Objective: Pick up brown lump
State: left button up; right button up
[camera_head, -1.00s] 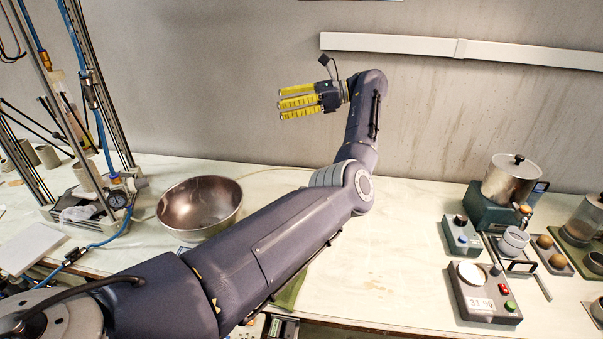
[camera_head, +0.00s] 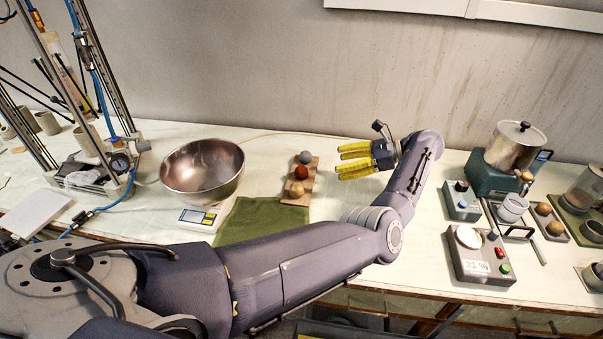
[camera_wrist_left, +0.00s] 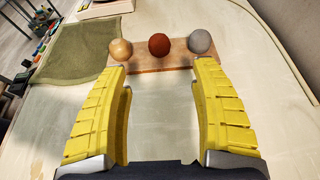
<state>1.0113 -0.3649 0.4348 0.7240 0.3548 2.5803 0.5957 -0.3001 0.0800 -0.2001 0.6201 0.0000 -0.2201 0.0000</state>
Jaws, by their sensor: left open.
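Three round lumps sit in a row on a small wooden board. The middle one is reddish-brown (camera_head: 301,172) and also shows in the left wrist view (camera_wrist_left: 159,44). A tan lump (camera_head: 296,189) is at its near end and a grey lump (camera_head: 305,157) at its far end in the head view. My left gripper (camera_head: 342,161) is open and empty, to the right of the board. In the left wrist view its yellow fingers (camera_wrist_left: 161,70) stand wide apart, with the reddish-brown lump ahead between the tips, untouched. My right gripper is out of view.
The wooden board (camera_wrist_left: 160,63) lies beside a green cloth (camera_head: 262,222). Two brownish balls sit on a tray (camera_head: 560,239) at the right, near small devices and a metal pot (camera_head: 516,150).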

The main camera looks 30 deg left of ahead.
aim_at(306, 169)
pick_arm(q)
jog(key=x, duration=0.7)
jog(key=shift+s+a, duration=0.15)
jog(key=shift+a, duration=0.1)
jog(key=shift+r+x, duration=0.2)
jog(key=shift+x, duration=2.9)
jog(key=shift+c, duration=0.3)
jog(key=shift+d, duration=0.1)
jog(key=c, duration=1.2)
